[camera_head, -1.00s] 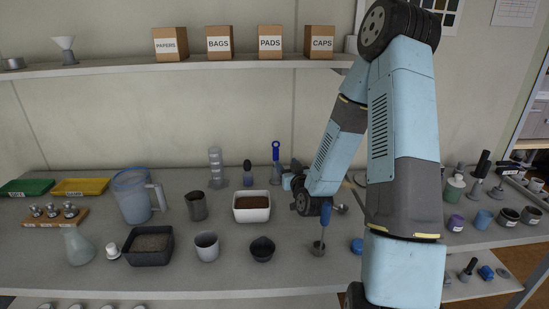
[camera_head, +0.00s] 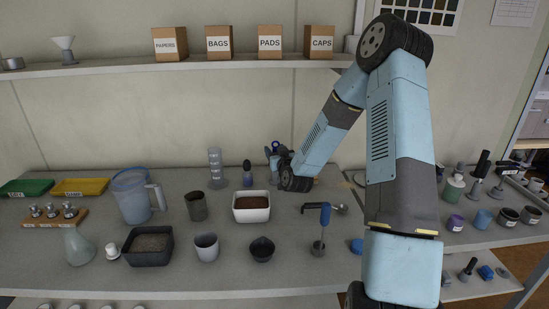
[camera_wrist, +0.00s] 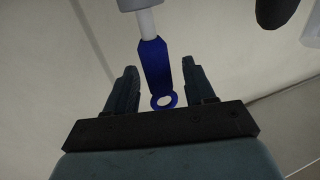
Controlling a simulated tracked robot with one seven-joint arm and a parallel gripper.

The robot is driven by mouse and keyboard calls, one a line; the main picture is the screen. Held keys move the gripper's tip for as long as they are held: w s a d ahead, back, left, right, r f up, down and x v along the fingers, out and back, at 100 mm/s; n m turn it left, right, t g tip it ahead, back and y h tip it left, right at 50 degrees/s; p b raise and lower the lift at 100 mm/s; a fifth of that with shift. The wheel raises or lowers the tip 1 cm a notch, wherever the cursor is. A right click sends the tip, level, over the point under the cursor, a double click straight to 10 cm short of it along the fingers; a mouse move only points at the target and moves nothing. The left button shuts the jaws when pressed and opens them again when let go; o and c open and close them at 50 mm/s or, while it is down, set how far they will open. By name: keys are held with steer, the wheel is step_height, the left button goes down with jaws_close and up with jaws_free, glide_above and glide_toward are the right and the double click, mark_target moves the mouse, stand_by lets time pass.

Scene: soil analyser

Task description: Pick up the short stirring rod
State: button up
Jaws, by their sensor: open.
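A rod with a flat blue handle ending in a ring (camera_wrist: 155,62) shows in the wrist view, with a pale shaft leading into a grey cylinder. Its handle lies between the two fingers of my gripper (camera_wrist: 159,68), with a gap on each side. My gripper is open and holds nothing. In the head view my gripper (camera_head: 274,154) is at the back of the bench, in front of most of this rod, and only a bit of blue shows. I cannot tell for sure which is the short stirring rod.
A dark-topped small tool (camera_head: 247,172) and a clear stepped cylinder (camera_head: 216,168) stand left of my gripper. A white tray of brown soil (camera_head: 251,215) is in front. The shelf with boxes is above.

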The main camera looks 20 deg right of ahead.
steer(key=shift+w, duration=0.15)
jaws_close()
stand_by(0.4)
